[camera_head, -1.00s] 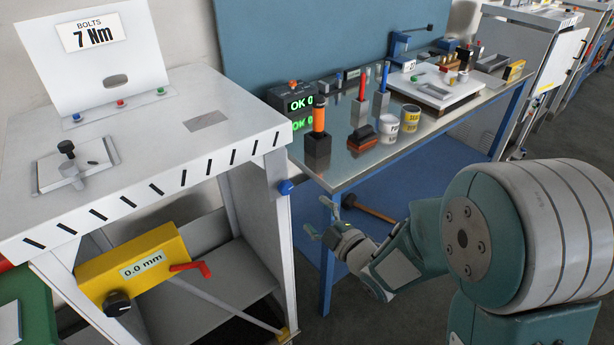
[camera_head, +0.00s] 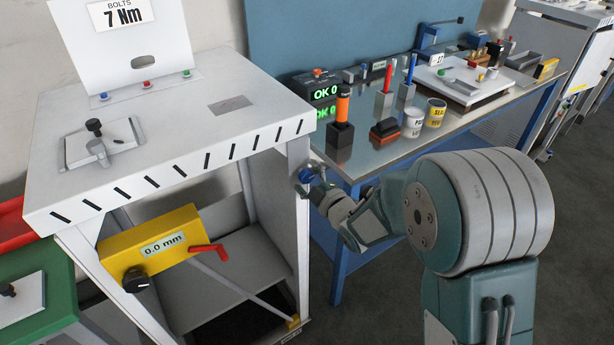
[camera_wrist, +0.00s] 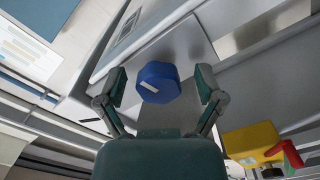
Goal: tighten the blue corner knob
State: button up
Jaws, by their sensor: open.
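The blue corner knob (camera_head: 306,174) sits on the right front leg of the white bench, just below its top. In the wrist view the blue knob (camera_wrist: 158,80) is faceted, with a white mark on its face. My gripper (camera_head: 312,185) is at the knob, and in the head view it partly covers it. In the wrist view my gripper (camera_wrist: 160,86) is open, one finger on each side of the knob, with gaps visible on both sides. I cannot tell how deep the knob sits between the fingers.
The white bench (camera_head: 190,135) has a yellow gauge box (camera_head: 160,247) with a red lever (camera_head: 210,252) below its top. A steel table (camera_head: 385,160) with tools and cans stands close at right. The floor at lower right is clear.

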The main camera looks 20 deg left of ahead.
jog(key=shift+a, duration=0.1)
jog(key=c, duration=1.2)
jog(key=shift+o, duration=0.2)
jog(key=shift+m, duration=0.4)
jog(key=m, duration=0.3)
jog(key=shift+s+f+m, duration=0.1)
jog(key=shift+f+m, duration=0.05)
jog(key=shift+m, duration=0.15)
jog(key=m, duration=0.5)
jog(key=shift+m, duration=0.3)
jog(key=m, duration=0.5)
jog(key=shift+s+f, duration=0.1)
jog(key=m, duration=0.5)
